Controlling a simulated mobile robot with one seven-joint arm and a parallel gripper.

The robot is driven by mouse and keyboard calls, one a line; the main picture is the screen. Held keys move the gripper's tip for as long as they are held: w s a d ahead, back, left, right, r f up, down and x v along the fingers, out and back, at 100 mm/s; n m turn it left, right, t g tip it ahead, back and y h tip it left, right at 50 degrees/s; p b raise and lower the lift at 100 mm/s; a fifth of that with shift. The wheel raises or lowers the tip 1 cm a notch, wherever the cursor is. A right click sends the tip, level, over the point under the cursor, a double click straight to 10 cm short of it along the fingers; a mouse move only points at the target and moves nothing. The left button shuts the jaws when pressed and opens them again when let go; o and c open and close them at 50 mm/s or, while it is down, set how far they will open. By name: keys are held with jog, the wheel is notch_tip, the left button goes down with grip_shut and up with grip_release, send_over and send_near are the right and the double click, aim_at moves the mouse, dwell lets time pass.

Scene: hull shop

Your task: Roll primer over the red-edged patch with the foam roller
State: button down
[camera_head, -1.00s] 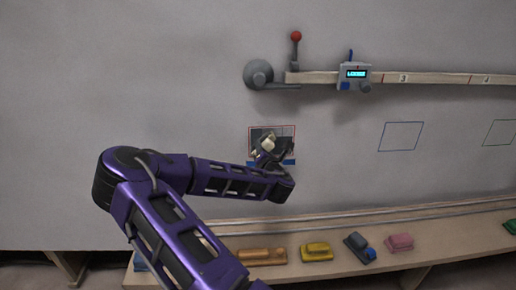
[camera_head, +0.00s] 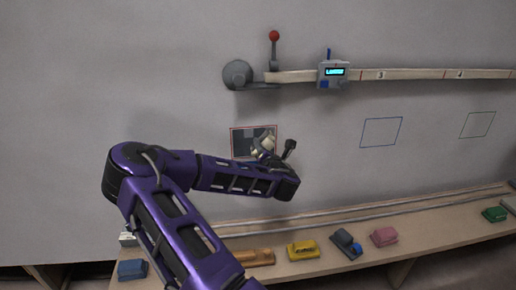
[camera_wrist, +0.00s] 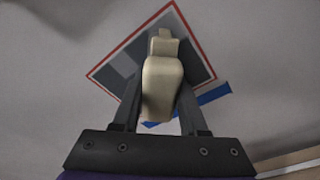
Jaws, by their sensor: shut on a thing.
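The red-edged patch (camera_head: 240,143) is on the pale hull wall. Its inside shows darker and lighter grey areas. It also shows in the wrist view (camera_wrist: 122,66), turned like a diamond, with a blue strip (camera_wrist: 214,95) along its lower edge. My gripper (camera_head: 268,146) is in front of the patch's right part and hides some of it. In the wrist view my gripper (camera_wrist: 160,95) is shut on a cream tool (camera_wrist: 162,88), which seems to be the foam roller. It lies over the middle of the patch; I cannot tell whether it touches the surface.
A rail (camera_head: 420,74) with a lit display box (camera_head: 334,74) and a red-knobbed lever (camera_head: 274,50) runs above. A wooden ledge (camera_head: 430,236) below carries yellow (camera_head: 303,250), blue (camera_head: 346,243), pink (camera_head: 384,237) and green (camera_head: 495,214) tools.

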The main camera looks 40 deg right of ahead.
jog(key=shift+s+d, duration=0.45)
jog(key=shift+d, duration=0.25)
jog(key=shift+s+d, duration=0.45)
jog(key=shift+d, duration=0.25)
jog(key=shift+s+d, duration=0.45)
jog(key=shift+d, duration=0.25)
jog(key=shift+r+p, duration=0.4)
jog(key=shift+r, duration=0.45)
jog(key=shift+w+a+r, duration=0.1)
jog(key=shift+w+a, duration=0.35)
jog(key=shift+a, duration=0.2)
jog(key=shift+w+a+r, duration=0.1)
jog(key=shift+w+a, duration=0.35)
jog(key=shift+a, duration=0.2)
jog(key=shift+w+a+f, duration=0.1)
jog(key=shift+w+a, duration=0.35)
jog(key=shift+a, duration=0.25)
jog(key=shift+w+a+f, duration=0.1)
jog(key=shift+w+a, duration=0.3)
jog(key=shift+a, duration=0.25)
jog(key=shift+w+a, duration=0.75)
jog(key=shift+a, duration=0.5)
jog(key=shift+w+a, duration=0.7)
jog(key=shift+a, duration=0.5)
jog(key=shift+w+a, duration=0.75)
jog(key=shift+a, duration=0.5)
jog(key=c, duration=1)
grip_release()
jog(key=shift+c, duration=0.2)
grip_shut()
